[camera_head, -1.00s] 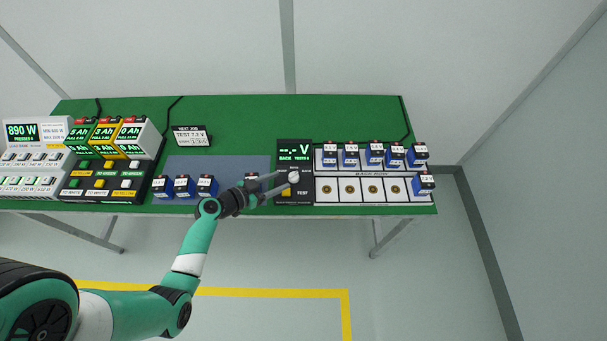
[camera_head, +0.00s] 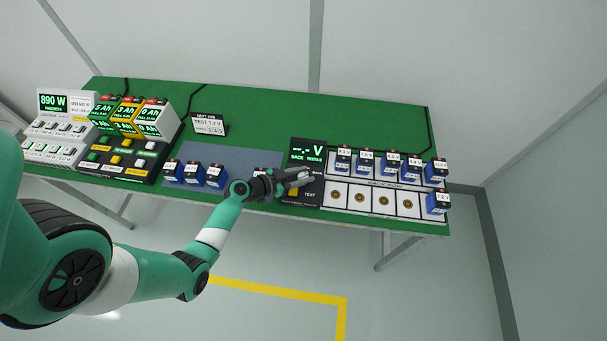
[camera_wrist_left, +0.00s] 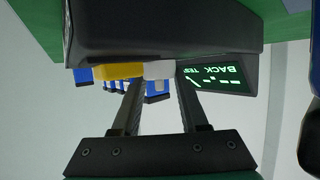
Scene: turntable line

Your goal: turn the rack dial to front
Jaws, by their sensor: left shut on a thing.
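The rack tester is a black box (camera_head: 308,200) at the right part of the green table, with a green display reading "BACK" under a dashed volt figure. Its dial is a pale knob (camera_wrist_left: 158,70), seen between my fingers in the left wrist view; in the head view my gripper mostly hides it. My left gripper (camera_head: 306,176) reaches in from the left, low over the box face, and is shut on the dial. The display shows in the wrist view too (camera_wrist_left: 215,76). The dial's pointing direction cannot be made out. My right gripper is not in view.
Right of the box, the back row (camera_head: 350,178) holds several blue batteries; the front row (camera_head: 370,215) has one battery (camera_head: 438,203) at its right end. A yellow test button (camera_head: 293,191) lies just below my gripper. Several batteries stand on the grey-blue mat (camera_head: 240,160).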

